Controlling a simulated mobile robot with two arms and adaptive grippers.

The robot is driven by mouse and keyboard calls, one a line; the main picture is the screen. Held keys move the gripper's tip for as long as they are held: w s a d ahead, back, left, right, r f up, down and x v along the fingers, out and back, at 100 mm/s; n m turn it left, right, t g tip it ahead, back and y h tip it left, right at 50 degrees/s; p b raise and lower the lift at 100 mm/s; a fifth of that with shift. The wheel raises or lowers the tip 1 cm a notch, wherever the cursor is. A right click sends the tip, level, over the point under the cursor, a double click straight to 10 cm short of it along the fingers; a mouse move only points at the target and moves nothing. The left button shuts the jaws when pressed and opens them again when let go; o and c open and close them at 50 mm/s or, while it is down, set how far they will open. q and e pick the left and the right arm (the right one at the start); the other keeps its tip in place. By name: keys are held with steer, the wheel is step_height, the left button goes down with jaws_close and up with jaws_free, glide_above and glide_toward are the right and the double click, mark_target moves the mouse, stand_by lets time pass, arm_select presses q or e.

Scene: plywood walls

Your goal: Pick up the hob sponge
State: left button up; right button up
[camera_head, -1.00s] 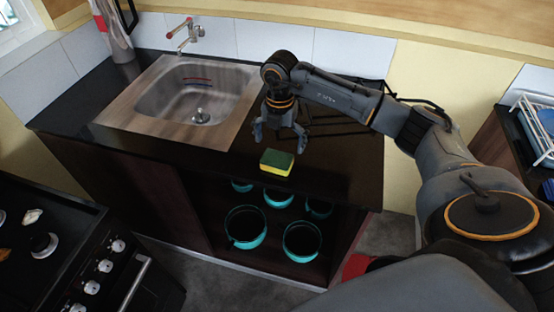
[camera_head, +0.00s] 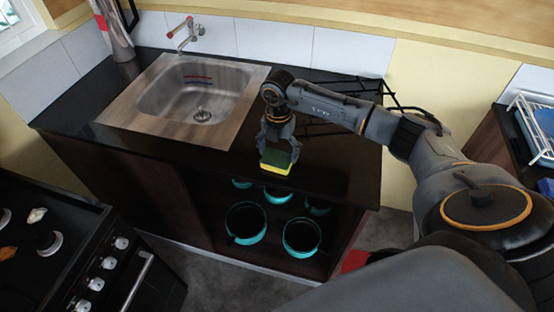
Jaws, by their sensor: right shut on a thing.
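The sponge (camera_head: 275,163), with a green top and a yellow lower part, is near the front edge of the dark counter, right of the sink. My right gripper (camera_head: 279,151) points down at it and is shut on it, its fingers at the sponge's upper part. I cannot tell whether the sponge still touches the counter. Part of its top is hidden by the fingers. My left gripper is not in view.
A steel sink (camera_head: 197,97) with a tap (camera_head: 186,35) is left of the gripper. A black rack (camera_head: 352,92) lies behind my right arm. Teal pots (camera_head: 246,223) sit on the shelf below. A black hob (camera_head: 38,236) stands at the lower left.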

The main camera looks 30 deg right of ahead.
mark_target(278, 155)
steer(key=shift+w+r+b, duration=0.1)
steer(key=shift+r+b, duration=0.35)
steer(key=shift+r, duration=0.05)
step_height(278, 155, up, 2)
steer(key=shift+a+r+b, duration=0.15)
steer(key=shift+r+b, duration=0.05)
steer(key=shift+b, duration=0.5)
steer(key=s+a+r+b, duration=0.3)
steer(key=s+a+r, duration=0.6)
steer(key=a, duration=0.1)
steer(key=shift+s+a+r+b, duration=0.15)
steer(key=shift+a+r+b, duration=0.05)
steer(key=shift+r+b, duration=0.15)
steer(key=shift+c, duration=0.4)
